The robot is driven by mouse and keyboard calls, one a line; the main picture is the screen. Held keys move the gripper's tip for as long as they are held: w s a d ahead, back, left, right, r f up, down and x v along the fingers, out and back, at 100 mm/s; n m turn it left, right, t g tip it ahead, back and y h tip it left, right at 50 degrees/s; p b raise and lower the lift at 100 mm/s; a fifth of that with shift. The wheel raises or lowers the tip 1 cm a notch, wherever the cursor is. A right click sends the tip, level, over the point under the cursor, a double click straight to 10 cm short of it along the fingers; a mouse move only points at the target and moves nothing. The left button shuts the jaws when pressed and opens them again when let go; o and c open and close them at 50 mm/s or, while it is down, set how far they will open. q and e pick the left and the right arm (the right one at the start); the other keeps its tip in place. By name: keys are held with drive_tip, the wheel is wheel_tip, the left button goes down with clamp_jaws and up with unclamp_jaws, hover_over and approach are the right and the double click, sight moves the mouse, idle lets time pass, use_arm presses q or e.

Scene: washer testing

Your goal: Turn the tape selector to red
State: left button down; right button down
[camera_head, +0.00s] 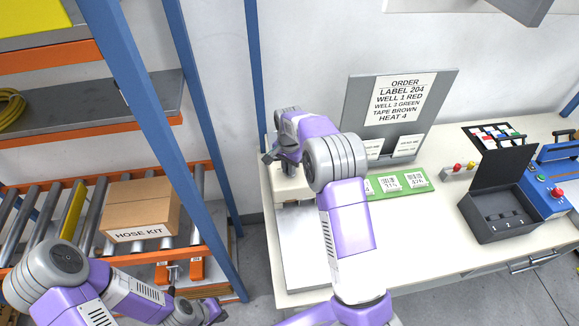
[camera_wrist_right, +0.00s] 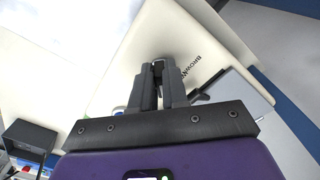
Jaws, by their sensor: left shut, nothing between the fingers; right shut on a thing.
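The tape selector's knob shows only as a small dark piece (camera_wrist_right: 158,66) between my right fingertips in the right wrist view. It sits on a cream housing (camera_wrist_right: 205,45) where "BROWN" is printed beside the fingers. No red mark shows there; the fingers may hide other marks. My right gripper (camera_wrist_right: 159,84) is shut on this knob. In the head view my right gripper (camera_head: 272,150) is over the cream machine (camera_head: 292,188) at the bench's left end, and my arm hides much of it. My left gripper (camera_head: 214,312) is low at left, shut and empty, apart from the bench.
An order board (camera_head: 440,95) reads "TAPE BROWN". A green card strip (camera_head: 415,181), a black open case (camera_head: 495,228) and a blue box (camera_head: 553,203) stand to the right. Blue rack posts (camera_head: 205,160) and a hose kit carton (camera_head: 140,215) are at left.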

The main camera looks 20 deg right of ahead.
drive_tip(key=shift+m, duration=0.3)
drive_tip(key=c, duration=1.1)
unclamp_jaws()
drive_tip(key=shift+c, duration=0.2)
wheel_tip(320, 180, up, 8)
drive_tip(key=shift+f, duration=0.15)
